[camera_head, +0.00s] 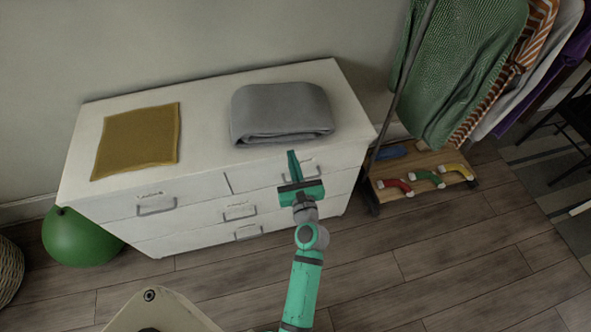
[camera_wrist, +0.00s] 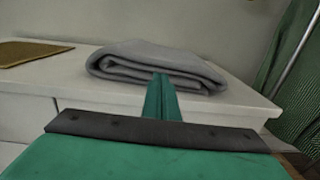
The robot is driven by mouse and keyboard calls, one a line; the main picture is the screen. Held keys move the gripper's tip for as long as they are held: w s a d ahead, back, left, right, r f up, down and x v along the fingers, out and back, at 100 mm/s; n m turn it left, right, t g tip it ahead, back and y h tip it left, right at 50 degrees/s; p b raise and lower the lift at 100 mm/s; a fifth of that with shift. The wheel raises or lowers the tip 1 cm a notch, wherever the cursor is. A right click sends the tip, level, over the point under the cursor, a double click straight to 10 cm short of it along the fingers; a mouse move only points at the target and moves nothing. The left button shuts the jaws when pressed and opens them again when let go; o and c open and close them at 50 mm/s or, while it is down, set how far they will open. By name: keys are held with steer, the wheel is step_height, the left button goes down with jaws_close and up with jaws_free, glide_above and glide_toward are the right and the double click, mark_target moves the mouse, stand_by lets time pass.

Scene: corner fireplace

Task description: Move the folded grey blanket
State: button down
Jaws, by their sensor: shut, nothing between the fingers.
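The folded grey blanket (camera_head: 281,110) lies on the right part of the white dresser top (camera_head: 205,150). In the wrist view the blanket (camera_wrist: 150,62) shows its folded layers straight ahead, with the fingers overlapping its lower front edge in the picture. My gripper (camera_head: 292,156) is in front of the dresser, just short of the blanket's front edge. Its teal fingers (camera_wrist: 161,95) are shut together and hold nothing. I see no clear contact between the fingertips and the blanket.
A mustard cloth (camera_head: 138,140) lies flat on the dresser's left part. A bare strip of top lies between it and the blanket. A clothes rack with a green garment (camera_head: 465,75) stands at the right. A green ball (camera_head: 80,237) is on the floor at the left.

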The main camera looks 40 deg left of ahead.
mark_target(286, 135)
steer(key=x, duration=0.6)
steer(key=shift+a, duration=0.25)
steer(key=shift+w, duration=0.1)
